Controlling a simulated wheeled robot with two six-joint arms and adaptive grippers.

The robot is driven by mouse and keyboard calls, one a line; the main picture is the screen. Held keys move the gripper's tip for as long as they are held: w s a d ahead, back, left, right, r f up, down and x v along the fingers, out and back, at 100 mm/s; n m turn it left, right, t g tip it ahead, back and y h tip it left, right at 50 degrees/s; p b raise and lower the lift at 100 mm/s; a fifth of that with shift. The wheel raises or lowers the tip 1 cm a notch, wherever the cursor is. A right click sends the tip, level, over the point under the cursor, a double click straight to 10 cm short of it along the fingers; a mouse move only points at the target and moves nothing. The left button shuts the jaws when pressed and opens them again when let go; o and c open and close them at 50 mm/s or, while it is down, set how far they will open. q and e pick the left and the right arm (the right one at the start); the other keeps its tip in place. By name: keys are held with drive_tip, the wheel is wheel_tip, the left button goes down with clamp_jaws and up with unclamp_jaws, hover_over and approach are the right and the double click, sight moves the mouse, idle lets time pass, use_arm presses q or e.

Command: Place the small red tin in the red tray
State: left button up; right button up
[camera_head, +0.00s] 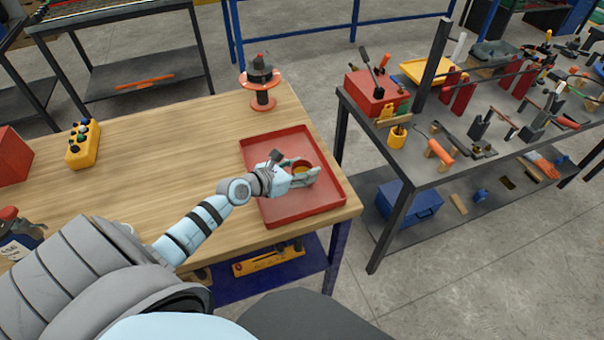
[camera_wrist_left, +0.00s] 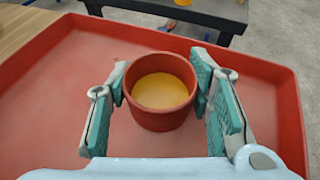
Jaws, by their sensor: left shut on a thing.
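The small red tin (camera_wrist_left: 160,113) is round and open at the top, with yellow-orange inside. It also shows in the head view (camera_head: 302,164), partly covered by my gripper. My left gripper (camera_head: 308,175) is shut on the tin, its teal-padded fingers on either side of it in the left wrist view (camera_wrist_left: 162,92). The red tray (camera_head: 317,208) lies at the right end of the wooden table. The tin is upright and over the tray's floor; I cannot tell whether it touches it. The tray's rim also shows in the wrist view (camera_wrist_left: 284,105). My right gripper is not in view.
An orange and black spool-like object (camera_head: 262,82) stands behind the tray. A yellow control box (camera_head: 82,144) and a red box (camera_head: 12,156) are at the table's left. A dark bench (camera_head: 440,170) crowded with tools stands to the right. The table's middle is clear.

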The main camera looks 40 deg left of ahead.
use_arm(q)
drive_tip(key=shift+r, duration=0.15)
drive_tip(key=shift+f, duration=0.25)
drive_tip(key=o, duration=1.3)
drive_tip(key=shift+c, duration=0.2)
drive_tip(key=shift+r, duration=0.1)
drive_tip(key=shift+r, duration=0.15)
drive_tip(key=shift+s+r+p, duration=0.2)
drive_tip(key=shift+s+p, duration=0.05)
drive_tip(key=shift+p, duration=0.15)
drive_tip(key=p+v, duration=0.3)
drive_tip(key=v, duration=0.8)
drive_tip(key=shift+s+a+r+p, duration=0.15)
drive_tip(key=shift+s+p, duration=0.1)
drive_tip(key=shift+p, duration=0.15)
